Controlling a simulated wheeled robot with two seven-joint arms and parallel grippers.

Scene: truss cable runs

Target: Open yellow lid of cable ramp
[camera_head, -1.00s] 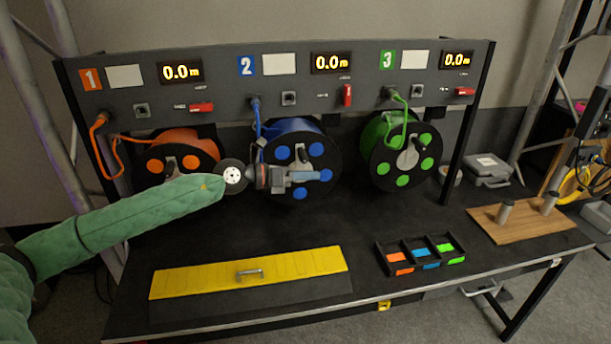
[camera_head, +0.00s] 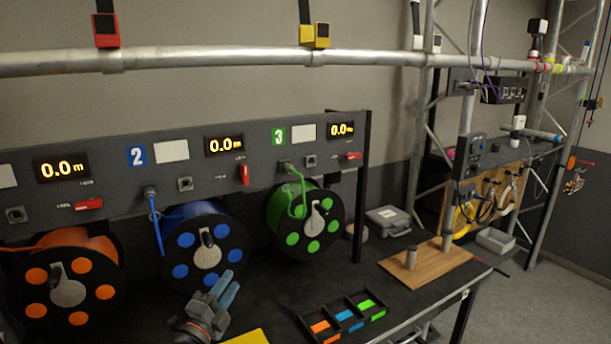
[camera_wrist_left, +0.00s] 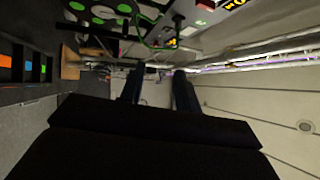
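Only a corner of the yellow lid (camera_head: 247,338) shows at the bottom edge of the head view; its handle and the rest of the ramp are out of frame. My left gripper (camera_head: 227,286) is above the table, up and left of that corner, in front of the blue reel. Its two blue fingers point up and to the right. In the left wrist view the fingers (camera_wrist_left: 158,78) stand apart with nothing between them, so it is open and empty. My right gripper is in neither view.
Orange (camera_head: 68,288), blue (camera_head: 207,254) and green (camera_head: 316,229) cable reels stand along the panel. A divided black tray (camera_head: 345,318) with coloured pieces and a wooden board with two posts (camera_head: 428,268) are on the table's right. A truss bar (camera_head: 200,58) runs overhead.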

